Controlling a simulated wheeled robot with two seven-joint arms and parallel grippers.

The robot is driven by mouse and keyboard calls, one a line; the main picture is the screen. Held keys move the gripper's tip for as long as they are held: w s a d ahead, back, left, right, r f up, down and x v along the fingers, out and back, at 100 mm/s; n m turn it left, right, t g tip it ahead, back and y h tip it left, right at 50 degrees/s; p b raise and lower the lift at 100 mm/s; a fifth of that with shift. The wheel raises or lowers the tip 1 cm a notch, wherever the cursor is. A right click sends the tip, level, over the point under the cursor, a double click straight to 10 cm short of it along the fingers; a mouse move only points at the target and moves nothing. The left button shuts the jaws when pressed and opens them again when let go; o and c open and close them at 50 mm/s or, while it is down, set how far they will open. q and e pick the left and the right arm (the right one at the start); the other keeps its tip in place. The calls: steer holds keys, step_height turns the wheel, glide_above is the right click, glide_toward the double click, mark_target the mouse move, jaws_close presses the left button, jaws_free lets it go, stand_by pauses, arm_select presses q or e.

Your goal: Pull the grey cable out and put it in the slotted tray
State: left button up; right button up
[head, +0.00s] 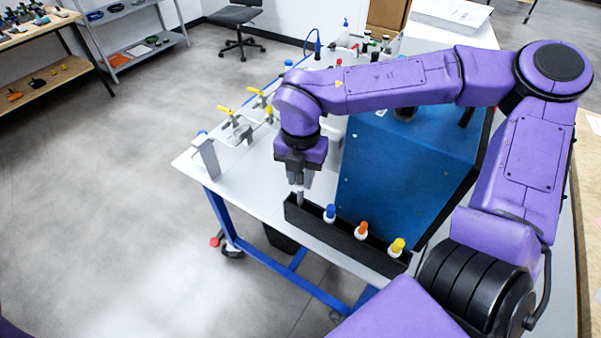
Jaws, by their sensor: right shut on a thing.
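My right gripper (299,183) points down over the left end of a long black tray (345,243) at the front edge of the white bench. It is shut on a slim grey piece, which looks like the end of the grey cable (300,198). Its lower end is at or just inside the tray's left end; I cannot tell if it touches the bottom. White pieces with a blue (330,211), an orange (362,228) and a yellow (398,244) top stand in a row in the tray. My left gripper is out of view.
A large blue box (400,170) stands directly behind the tray, close to my right arm. Yellow-handled valves (228,112) and a white bracket (207,155) stand on the bench at the left. Small bottles (370,42) are at the back.

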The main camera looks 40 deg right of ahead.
mark_target(300, 190)
steer(key=shift+f+b, duration=1.3)
steer(key=shift+f, duration=0.6)
steer(key=shift+s+a+f+b, duration=0.25)
steer(key=shift+f+b, duration=0.15)
steer(key=shift+f, duration=0.15)
steer(key=shift+s+a+f+b, duration=0.1)
steer(key=shift+s+f+b, duration=0.15)
steer(key=shift+f+b, duration=0.25)
jaws_close()
steer(key=o, duration=1.1)
jaws_free()
steer(key=r+p, duration=0.2)
steer(key=p, duration=0.1)
steer(key=w+d+r+p, duration=0.1)
steer(key=r, duration=0.1)
steer(key=r+p, duration=0.3)
steer(key=shift+a+r, duration=0.1)
steer(key=shift+a, duration=0.15)
steer(key=shift+d, duration=0.15)
